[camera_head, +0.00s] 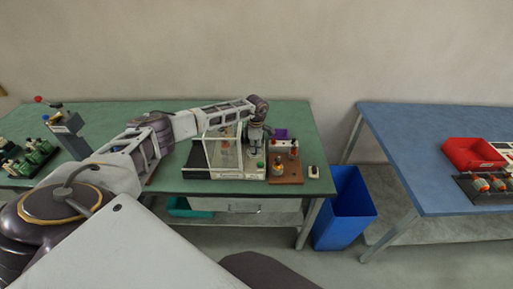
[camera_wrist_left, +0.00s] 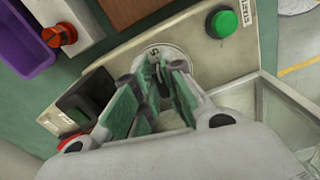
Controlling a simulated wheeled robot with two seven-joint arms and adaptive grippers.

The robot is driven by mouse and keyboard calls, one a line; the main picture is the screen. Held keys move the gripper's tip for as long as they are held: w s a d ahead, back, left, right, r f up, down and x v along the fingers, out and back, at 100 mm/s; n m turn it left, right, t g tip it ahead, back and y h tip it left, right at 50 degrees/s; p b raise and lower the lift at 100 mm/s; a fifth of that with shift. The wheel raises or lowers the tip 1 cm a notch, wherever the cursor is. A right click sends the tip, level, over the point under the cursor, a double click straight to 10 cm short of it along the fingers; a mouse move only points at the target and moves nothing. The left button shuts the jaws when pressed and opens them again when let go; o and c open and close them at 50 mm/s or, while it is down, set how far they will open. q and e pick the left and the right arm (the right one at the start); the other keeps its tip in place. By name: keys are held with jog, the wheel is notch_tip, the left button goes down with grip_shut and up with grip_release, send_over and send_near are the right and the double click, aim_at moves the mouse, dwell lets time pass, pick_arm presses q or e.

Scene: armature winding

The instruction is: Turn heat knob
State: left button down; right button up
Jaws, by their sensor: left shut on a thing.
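The heat knob (camera_wrist_left: 163,70) sits on a round pale dial on the machine's light panel. In the left wrist view my left gripper (camera_wrist_left: 160,85) is shut on it, with its green-padded fingers on both sides hiding most of the knob. A figure, seemingly a 5, shows on the dial beside the fingertips. In the head view my left gripper (camera_head: 256,138) reaches down at the front right of the clear-walled machine (camera_head: 225,150) on the green table, and the knob is too small to make out. My right gripper is not in view.
On the panel are a green start button (camera_wrist_left: 223,23) and a black switch (camera_wrist_left: 88,95). A brown board (camera_head: 286,176) with small fittings and a purple bin (camera_head: 280,133) stand close by. A blue bin (camera_head: 344,207) stands between the green table (camera_head: 300,120) and the blue table (camera_head: 420,130).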

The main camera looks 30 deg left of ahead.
pick_arm(q)
jog(key=shift+n, duration=0.8)
jog(key=n, duration=0.3)
jog(key=shift+w+a+b, duration=0.1)
jog(key=shift+w+b, duration=0.1)
jog(key=shift+b, duration=0.15)
jog(key=n, duration=0.3)
jog(key=shift+a, duration=0.1)
jog(key=n, duration=0.3)
jog(key=shift+w+a+r, duration=0.1)
jog(key=n, duration=0.5)
jog(key=shift+a+n+p, duration=0.2)
jog(key=shift+n+p, duration=0.1)
jog(key=shift+p, duration=0.1)
jog(key=shift+a+n+p, duration=0.15)
jog(key=shift+n+p, duration=0.25)
jog(key=shift+n, duration=1.05)
jog(key=shift+a+n+p, duration=0.1)
jog(key=shift+n+p, duration=0.25)
jog(key=shift+n, duration=1.1)
